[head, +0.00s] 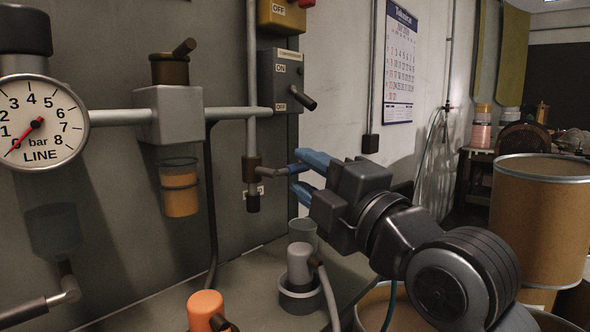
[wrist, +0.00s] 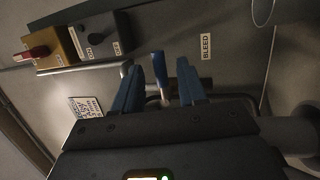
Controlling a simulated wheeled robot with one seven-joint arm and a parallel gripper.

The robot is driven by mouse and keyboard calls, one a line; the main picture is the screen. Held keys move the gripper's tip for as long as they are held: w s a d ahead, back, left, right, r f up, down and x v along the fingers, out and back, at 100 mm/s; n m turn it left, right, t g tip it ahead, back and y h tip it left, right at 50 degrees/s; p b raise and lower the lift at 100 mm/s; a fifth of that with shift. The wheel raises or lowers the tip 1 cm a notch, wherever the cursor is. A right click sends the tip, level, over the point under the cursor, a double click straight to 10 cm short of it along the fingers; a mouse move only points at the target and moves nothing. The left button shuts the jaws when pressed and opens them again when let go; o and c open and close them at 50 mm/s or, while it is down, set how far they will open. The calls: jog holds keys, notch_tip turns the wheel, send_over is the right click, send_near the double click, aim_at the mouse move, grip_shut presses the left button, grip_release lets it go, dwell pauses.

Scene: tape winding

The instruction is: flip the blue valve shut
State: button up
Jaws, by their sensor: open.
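The blue valve's brown body (head: 252,171) sits on the vertical pipe by the grey panel in the head view. A short metal stem runs right from it to a blue handle (head: 296,168). My gripper (head: 303,174) reaches in from the right, with its blue fingers open around the handle. In the wrist view the blue handle (wrist: 159,68) stands between the two spread fingers of my gripper (wrist: 157,66), with a visible gap on each side. The fingers partly cover the handle in the head view.
A pressure gauge (head: 37,123) and grey pipe fitting (head: 178,116) are at left. A grey ON/OFF switch box (head: 280,82) is above the valve. A grey cylinder (head: 299,263) stands below my gripper. A BLEED label (wrist: 206,46) shows in the wrist view.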

aim_at(300, 170)
jog(key=shift+v, duration=1.6)
jog(key=s+d+f+m+t+h+p, duration=0.1)
jog(key=s+d+f+m+h+p, duration=0.1)
jog(key=s+d+f+m+h, duration=0.55)
jog(key=s+d+f+m+t+h+p, duration=0.1)
jog(key=s+d+f+m+h+p, duration=0.3)
jog(key=s+f+m, duration=0.65)
jog(key=s+d+f+m+g+p, duration=0.1)
jog(key=s+d+m, duration=0.1)
jog(key=s, duration=0.5)
jog(key=s+d+f+m+g+h+p, duration=0.1)
jog(key=s+d+m, duration=0.2)
jog(key=s, duration=0.5)
jog(key=s+d+f+m, duration=0.1)
jog(key=s+d, duration=0.3)
jog(key=s, duration=0.4)
jog(key=shift+s+d+f+m+g+p, duration=0.2)
jog(key=shift+s+d+m+g+p, duration=0.15)
jog(key=shift+m, duration=0.35)
jog(key=shift+w, duration=0.1)
